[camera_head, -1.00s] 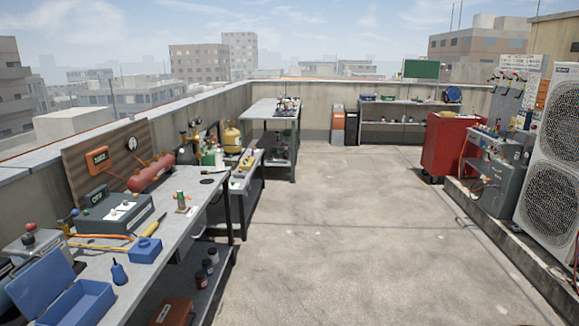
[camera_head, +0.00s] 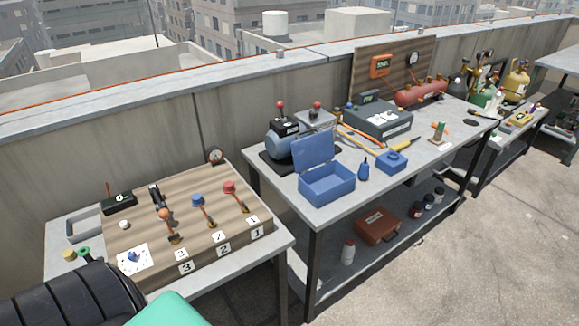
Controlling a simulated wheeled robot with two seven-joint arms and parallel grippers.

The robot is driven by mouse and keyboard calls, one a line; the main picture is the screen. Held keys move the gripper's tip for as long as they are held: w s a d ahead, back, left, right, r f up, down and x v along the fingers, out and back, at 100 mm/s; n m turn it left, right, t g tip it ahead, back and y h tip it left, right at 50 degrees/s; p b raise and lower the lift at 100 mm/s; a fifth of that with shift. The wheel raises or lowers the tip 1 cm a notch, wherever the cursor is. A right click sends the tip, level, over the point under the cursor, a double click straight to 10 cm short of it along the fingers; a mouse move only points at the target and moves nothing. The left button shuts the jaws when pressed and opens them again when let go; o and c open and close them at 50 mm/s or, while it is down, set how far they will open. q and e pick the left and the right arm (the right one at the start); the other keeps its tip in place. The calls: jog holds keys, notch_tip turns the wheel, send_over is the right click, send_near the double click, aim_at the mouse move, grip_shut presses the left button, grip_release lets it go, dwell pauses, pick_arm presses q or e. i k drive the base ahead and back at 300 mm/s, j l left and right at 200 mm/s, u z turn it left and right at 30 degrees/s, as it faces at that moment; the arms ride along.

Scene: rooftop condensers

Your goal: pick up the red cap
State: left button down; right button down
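A red cap (camera_head: 229,187) sits at the right end of a row of fittings on a striped wooden board (camera_head: 130,232), above the label 1. A blue cap (camera_head: 197,200) is left of it, above label 2, and an orange cap (camera_head: 165,214) is further left, above label 3. Each is at the upper end of a short brassy stem. The board lies on a grey table at the lower left. Neither of my grippers shows in the head view.
A second bench (camera_head: 322,212) stands right of the board's table, bearing an open blue box (camera_head: 327,186), a pump (camera_head: 282,145) and a grey instrument (camera_head: 380,122). A parapet wall (camera_head: 110,155) runs behind. The concrete floor at the right is clear.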

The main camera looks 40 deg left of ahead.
aim_at(229, 186)
jog(key=u, duration=0.95)
